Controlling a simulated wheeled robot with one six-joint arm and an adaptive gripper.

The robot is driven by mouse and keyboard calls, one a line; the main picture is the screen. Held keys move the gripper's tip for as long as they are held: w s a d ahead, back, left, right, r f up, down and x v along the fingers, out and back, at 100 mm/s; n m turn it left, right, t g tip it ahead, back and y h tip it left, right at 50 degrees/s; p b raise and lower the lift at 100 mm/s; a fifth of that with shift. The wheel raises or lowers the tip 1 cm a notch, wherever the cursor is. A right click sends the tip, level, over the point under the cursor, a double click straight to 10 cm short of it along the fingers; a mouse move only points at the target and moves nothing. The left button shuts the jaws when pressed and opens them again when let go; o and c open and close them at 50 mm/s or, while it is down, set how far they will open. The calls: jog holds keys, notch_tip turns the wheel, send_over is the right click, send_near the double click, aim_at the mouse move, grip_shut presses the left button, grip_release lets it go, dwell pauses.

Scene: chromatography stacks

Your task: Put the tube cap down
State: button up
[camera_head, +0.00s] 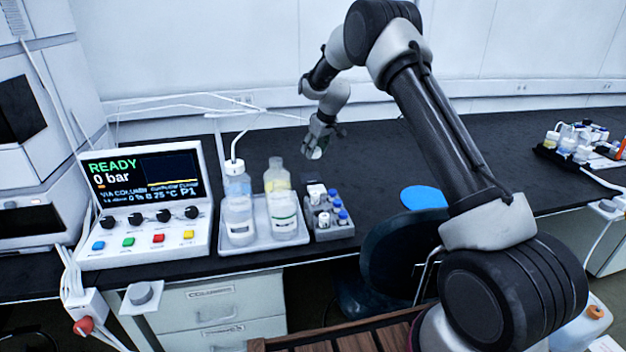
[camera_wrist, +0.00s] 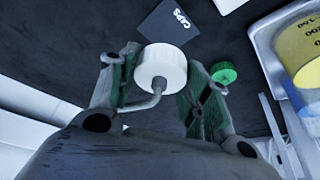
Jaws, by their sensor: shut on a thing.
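My gripper (camera_head: 322,135) hangs above the black bench, behind and to the right of the bottles. In the wrist view my gripper (camera_wrist: 160,85) is shut on the white tube cap (camera_wrist: 162,64), with one green-padded finger on each side. A thin grey bent tube comes out of the middle of the cap. The cap shows as a small white spot (camera_head: 315,153) under the fingers in the head view. A dark grey mat marked CAPS (camera_wrist: 168,23) lies on the bench past the cap, partly hidden by it.
A green cap (camera_wrist: 223,72) lies right of the held cap. A white tray (camera_head: 262,243) carries two bottles, one with a white top and tubing (camera_head: 238,205), one with a yellowish upper part (camera_head: 282,205). A grey vial rack (camera_head: 333,231) stands beside it.

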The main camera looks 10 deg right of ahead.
aim_at(309, 177)
jog(key=shift+w+a+n, duration=0.25)
jog(key=shift+a+n, duration=0.05)
jog(key=shift+a, duration=0.05)
jog(key=shift+a+f, duration=0.1)
jog(key=shift+f, duration=0.2)
notch_tip(309, 177, down, 9)
jog(key=shift+r, duration=0.1)
jog(key=o, duration=1)
jog(key=shift+f, duration=0.2)
jog(key=shift+r, duration=0.1)
